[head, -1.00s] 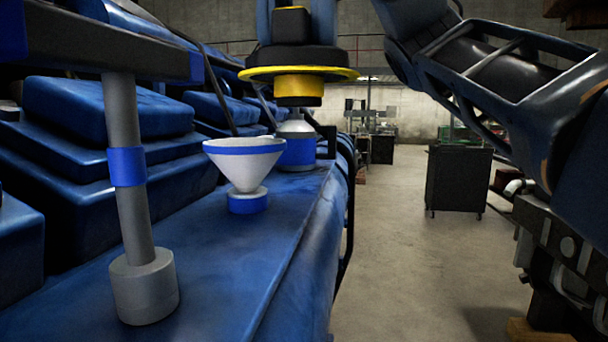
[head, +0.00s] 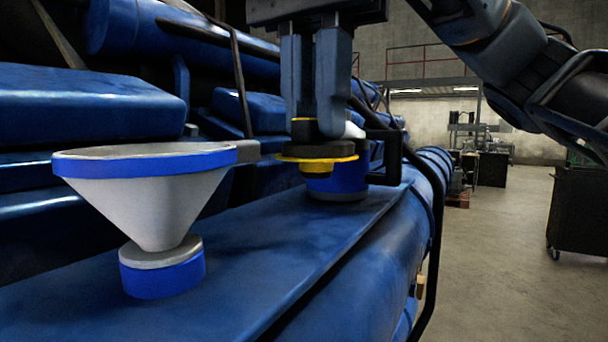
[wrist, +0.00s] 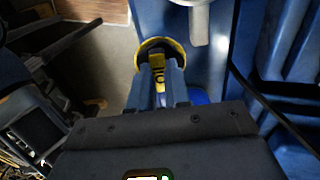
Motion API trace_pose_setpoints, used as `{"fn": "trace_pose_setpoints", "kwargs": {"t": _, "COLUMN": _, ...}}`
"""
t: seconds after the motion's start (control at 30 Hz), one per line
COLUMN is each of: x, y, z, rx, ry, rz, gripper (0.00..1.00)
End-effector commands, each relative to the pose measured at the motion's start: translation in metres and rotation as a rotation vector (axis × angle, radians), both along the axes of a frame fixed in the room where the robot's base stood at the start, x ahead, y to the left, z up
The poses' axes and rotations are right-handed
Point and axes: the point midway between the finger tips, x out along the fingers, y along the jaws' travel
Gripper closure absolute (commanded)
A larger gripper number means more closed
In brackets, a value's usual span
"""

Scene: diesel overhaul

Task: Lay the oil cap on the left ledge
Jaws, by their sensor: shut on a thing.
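The oil cap (head: 318,160) has a black top and a wide yellow rim. In the wrist view the cap (wrist: 157,45) shows as a yellow ring around the fingertips (wrist: 160,80). The cap looks roughly level and clear of the ledge surface, though the exact gap is hard to tell.
A white funnel (head: 150,190) with a blue rim stands on the ledge at left. Blue engine blocks (head: 80,105) rise behind. The ledge between funnel and cap is clear. A dark cart (head: 580,210) stands on the floor.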

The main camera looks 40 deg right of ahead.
Motion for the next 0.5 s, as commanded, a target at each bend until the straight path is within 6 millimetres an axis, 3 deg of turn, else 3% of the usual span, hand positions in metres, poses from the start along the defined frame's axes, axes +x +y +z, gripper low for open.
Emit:
{"fn": "trace_pose_setpoints", "kwargs": {"t": 0.27, "x": 0.014, "y": 0.001, "z": -0.015, "rx": -0.001, "ry": 0.000, "rz": 0.000, "gripper": 1.00}}
{"fn": "trace_pose_setpoints", "kwargs": {"t": 0.5, "x": 0.013, "y": 0.001, "z": -0.048, "rx": 0.000, "ry": 0.000, "rz": 0.001, "gripper": 1.00}}
